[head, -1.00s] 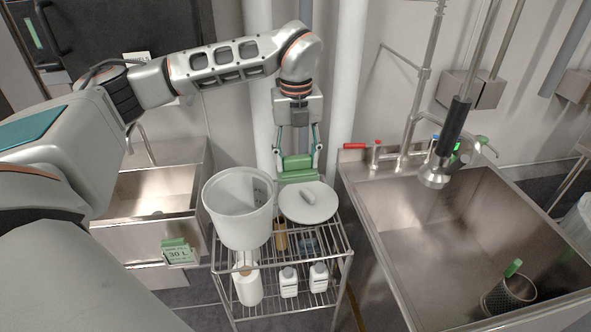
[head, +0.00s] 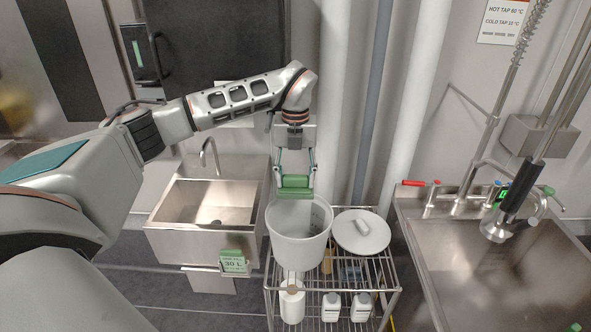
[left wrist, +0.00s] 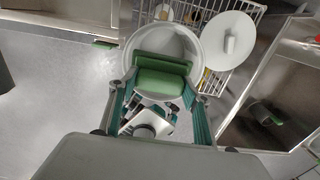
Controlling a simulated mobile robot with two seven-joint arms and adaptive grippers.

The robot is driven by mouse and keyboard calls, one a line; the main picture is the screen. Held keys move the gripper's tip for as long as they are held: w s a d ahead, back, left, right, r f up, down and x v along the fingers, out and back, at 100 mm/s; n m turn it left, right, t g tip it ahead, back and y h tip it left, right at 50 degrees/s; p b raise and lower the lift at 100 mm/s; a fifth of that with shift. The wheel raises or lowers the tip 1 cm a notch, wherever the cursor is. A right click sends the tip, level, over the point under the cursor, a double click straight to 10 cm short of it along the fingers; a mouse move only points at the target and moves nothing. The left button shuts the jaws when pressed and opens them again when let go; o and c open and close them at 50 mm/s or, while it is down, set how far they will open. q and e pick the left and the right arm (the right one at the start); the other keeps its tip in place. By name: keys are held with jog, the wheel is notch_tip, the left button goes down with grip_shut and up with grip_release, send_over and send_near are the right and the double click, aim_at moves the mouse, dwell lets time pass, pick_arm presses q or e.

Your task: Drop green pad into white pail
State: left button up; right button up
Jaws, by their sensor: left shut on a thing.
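The green pad (head: 295,186) is held between the fingers of my left gripper (head: 295,180), which is shut on it. The white pail (head: 297,234) stands on the wire rack with its open top facing up. In the head view the pad shows just above the pail's far rim. In the left wrist view the pad (left wrist: 160,76) overlaps the mouth of the pail (left wrist: 190,42), and part of the pail's inside is hidden behind the pad and gripper. My right gripper is not in view.
A white round lid (head: 345,240) with a handle lies on the wire rack (head: 384,270) right of the pail. White bottles (head: 331,307) stand on the lower shelf. A small basin (head: 205,218) is at left, a large steel sink (head: 470,262) with a hanging sprayer (head: 497,228) at right.

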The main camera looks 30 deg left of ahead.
aim_at(295, 176)
pick_arm(q)
jog(key=shift+f, duration=1.3)
jog(key=o, duration=1.2)
jog(key=shift+r, duration=0.1)
notch_tip(295, 176, up, 12)
jog(key=shift+f, duration=0.1)
